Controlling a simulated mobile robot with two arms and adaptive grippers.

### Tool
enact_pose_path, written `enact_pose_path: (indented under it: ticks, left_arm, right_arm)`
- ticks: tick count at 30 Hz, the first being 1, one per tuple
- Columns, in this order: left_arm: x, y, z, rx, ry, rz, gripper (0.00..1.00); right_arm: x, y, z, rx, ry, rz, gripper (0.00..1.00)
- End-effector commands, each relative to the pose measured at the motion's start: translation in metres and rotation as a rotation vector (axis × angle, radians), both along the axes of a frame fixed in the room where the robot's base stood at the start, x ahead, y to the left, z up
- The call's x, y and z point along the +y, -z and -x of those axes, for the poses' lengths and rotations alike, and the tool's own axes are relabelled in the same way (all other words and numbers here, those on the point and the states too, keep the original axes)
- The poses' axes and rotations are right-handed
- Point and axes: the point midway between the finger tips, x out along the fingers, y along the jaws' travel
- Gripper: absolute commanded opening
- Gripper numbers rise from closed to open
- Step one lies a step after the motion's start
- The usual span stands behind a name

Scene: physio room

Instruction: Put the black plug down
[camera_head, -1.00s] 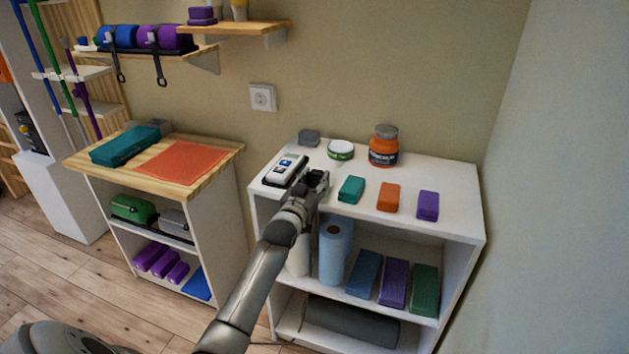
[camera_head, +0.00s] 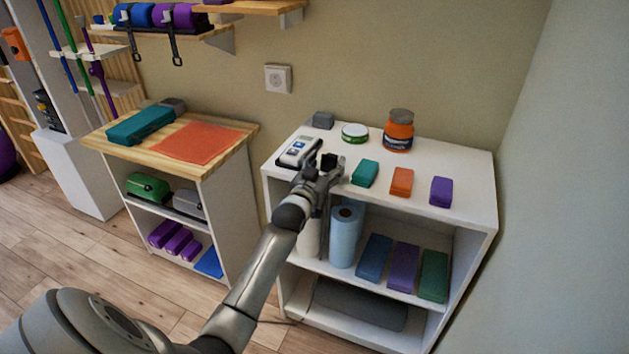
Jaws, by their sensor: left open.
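The black plug (camera_head: 329,160) is a small dark block at the front left of the white shelf's top (camera_head: 465,193). My left gripper (camera_head: 325,164) is over the front edge of that top, with its fingers apart on either side of the plug. I cannot tell whether a finger still touches the plug, and its lower part is hidden by the gripper. My right gripper is not in view.
A white device with buttons (camera_head: 299,151) lies just left of the gripper. Teal (camera_head: 365,173), orange (camera_head: 401,181) and purple (camera_head: 441,191) blocks lie to the right. A grey block (camera_head: 323,120), a green-banded tin (camera_head: 355,132) and an orange jar (camera_head: 398,131) stand behind.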

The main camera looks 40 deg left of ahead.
Motion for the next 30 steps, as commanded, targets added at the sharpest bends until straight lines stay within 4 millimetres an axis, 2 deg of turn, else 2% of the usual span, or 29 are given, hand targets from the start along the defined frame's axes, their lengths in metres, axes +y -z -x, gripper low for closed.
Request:
enact_pose_path:
  ticks: [9,15,19,26,28,30]
  left_arm:
    - [-0.015,0.001,0.062,-0.001,0.0,0.0,0.61]
    - [-0.021,0.001,0.089,0.0,0.0,0.0,0.61]
    - [-0.023,0.0,0.098,0.0,-0.001,0.0,0.61]
    - [-0.024,-0.001,0.1,-0.002,-0.001,0.0,0.61]
    - [-0.024,0.005,0.1,0.008,0.0,0.002,0.61]
    - [-0.027,0.024,0.099,0.043,0.006,0.008,0.61]
  right_arm:
    - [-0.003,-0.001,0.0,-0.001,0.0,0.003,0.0]
    - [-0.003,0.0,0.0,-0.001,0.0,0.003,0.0]
    - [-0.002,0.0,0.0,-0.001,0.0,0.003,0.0]
    - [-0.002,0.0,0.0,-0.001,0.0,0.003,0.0]
    - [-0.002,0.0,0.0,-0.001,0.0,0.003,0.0]
    - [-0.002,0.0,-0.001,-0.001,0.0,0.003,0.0]
